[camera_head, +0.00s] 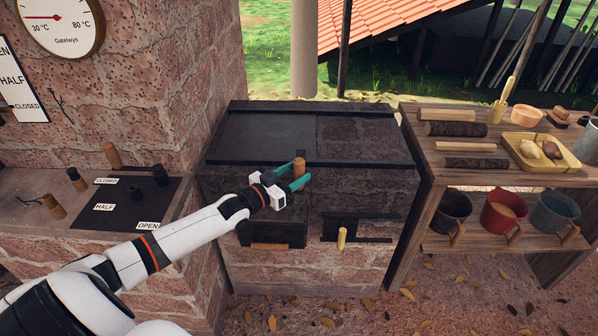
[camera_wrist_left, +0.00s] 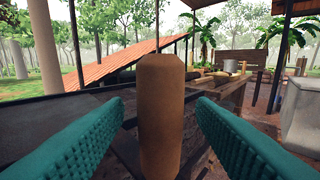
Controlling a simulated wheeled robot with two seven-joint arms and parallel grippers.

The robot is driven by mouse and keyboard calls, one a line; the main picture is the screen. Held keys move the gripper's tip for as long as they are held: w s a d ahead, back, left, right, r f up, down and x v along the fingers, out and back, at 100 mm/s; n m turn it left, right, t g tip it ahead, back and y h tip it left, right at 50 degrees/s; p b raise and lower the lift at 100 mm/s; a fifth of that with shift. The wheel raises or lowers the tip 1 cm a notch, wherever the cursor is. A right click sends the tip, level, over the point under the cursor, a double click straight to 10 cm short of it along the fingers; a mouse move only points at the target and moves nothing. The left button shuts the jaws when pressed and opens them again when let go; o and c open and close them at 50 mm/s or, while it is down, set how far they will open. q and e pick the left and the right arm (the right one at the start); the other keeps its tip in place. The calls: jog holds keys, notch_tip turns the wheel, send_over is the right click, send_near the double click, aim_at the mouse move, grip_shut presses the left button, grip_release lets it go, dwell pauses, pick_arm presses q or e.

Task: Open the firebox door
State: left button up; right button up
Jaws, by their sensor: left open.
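The firebox (camera_head: 355,255) is a brick block with a dark metal top and front in the middle of the head view. An upright wooden handle (camera_head: 299,164) stands at its front upper edge; it also shows large in the middle of the left wrist view (camera_wrist_left: 161,110). My left gripper (camera_head: 293,176) is open, its teal fingers on either side of this handle, with gaps on both sides in the wrist view. Lower on the front are two dark plates with wooden handles, one at the left (camera_head: 268,247) and one at the right (camera_head: 342,238). My right gripper is not in view.
A wooden shelf (camera_head: 415,165) with logs, a yellow tray (camera_head: 508,140) and several buckets stands at the right. A brick ledge at the left carries a lever panel (camera_head: 115,218) marked OPEN, HALF, CLOSED. Leaf-strewn ground lies in front.

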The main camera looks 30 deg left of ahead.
pick_arm(q)
jog(key=shift+x, duration=1.05)
grip_shut()
